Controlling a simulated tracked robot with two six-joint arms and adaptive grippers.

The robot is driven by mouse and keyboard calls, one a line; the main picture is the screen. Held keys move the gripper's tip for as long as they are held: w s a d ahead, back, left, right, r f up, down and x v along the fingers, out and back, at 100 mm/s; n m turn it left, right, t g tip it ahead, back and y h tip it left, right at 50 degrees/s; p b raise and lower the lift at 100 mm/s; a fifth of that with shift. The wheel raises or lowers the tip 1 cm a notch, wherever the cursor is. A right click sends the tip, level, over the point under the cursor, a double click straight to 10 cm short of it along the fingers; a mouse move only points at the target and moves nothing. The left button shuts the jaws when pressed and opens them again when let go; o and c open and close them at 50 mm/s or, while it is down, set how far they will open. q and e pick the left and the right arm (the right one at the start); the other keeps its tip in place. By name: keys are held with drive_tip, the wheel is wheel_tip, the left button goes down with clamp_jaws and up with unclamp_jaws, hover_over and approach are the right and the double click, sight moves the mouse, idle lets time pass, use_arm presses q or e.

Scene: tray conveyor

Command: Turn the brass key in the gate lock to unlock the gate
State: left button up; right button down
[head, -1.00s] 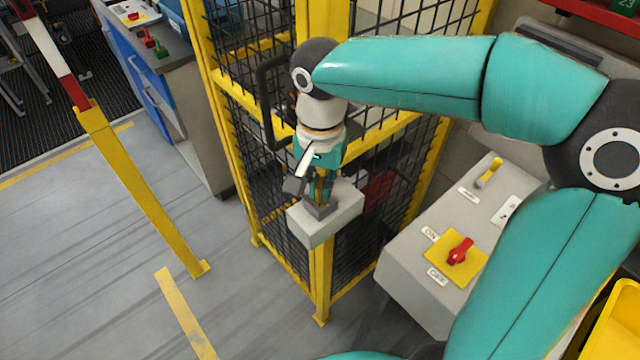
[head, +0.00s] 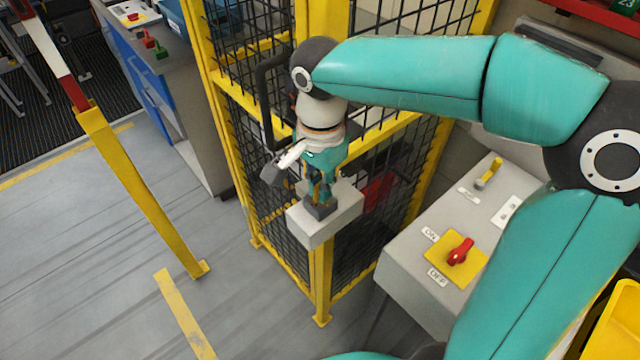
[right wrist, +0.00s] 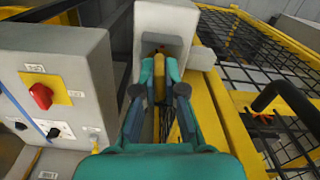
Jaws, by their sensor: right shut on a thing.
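The grey lock box (head: 325,225) sits on a yellow post of the mesh gate enclosure (head: 319,275). My right gripper (head: 320,208) points down at the top of the lock box, its fingers shut. The right wrist view shows the fingertips (right wrist: 161,66) close together at the box (right wrist: 165,22). A small brass-coloured bit, likely the key (right wrist: 160,50), shows between them. The rest of the key is hidden by the fingers, so its angle cannot be read. My left gripper is not in view.
A black gate handle (head: 264,105) stands close left of my right wrist. A grey control box with a red switch (head: 460,251) stands to the right.

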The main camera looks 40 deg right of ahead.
drive_tip(key=shift+m, duration=1)
drive_tip(key=c, duration=1.2)
unclamp_jaws()
drive_tip(key=shift+r, duration=0.1)
